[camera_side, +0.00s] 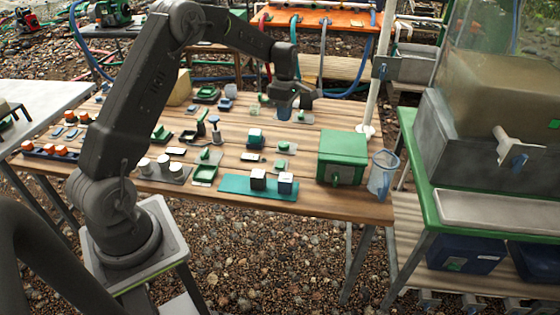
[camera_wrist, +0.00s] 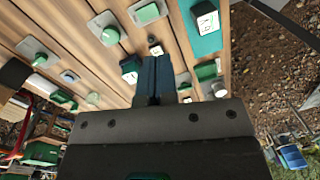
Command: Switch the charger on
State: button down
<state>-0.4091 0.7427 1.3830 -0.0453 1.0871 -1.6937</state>
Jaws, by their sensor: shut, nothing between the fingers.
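My gripper (camera_side: 296,104) hangs over the far right part of the wooden workbench (camera_side: 232,140). In the wrist view its two fingers (camera_wrist: 156,62) are together with nothing between them. A teal strip (camera_side: 232,185) with two dark, white-topped blocks lies at the bench's front edge; it also shows in the wrist view (camera_wrist: 207,42).
A green box (camera_side: 342,157) and a clear jug (camera_side: 382,174) stand at the bench's right end. A white pole (camera_side: 377,80) rises behind them. A grey block with white knobs (camera_side: 163,168) sits at the front left. Bare planks show between the small devices.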

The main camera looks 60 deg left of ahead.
aim_at(280, 166)
jog(key=a+f+n, duration=0.1)
jog(key=a+f, duration=0.1)
jog(key=f, duration=0.1)
jog(key=f+n, duration=0.1)
jog(key=f, duration=0.1)
jog(key=shift+w+a+n+g, duration=0.3)
jog(key=shift+w+a, duration=0.05)
jog(key=shift+a, duration=0.05)
jog(key=f, duration=0.4)
jog(key=s+d+f, duration=0.1)
jog(key=f, duration=0.9)
jog(key=shift+s+d, duration=0.2)
jog(key=shift+d, duration=0.05)
jog(key=shift+f, duration=0.2)
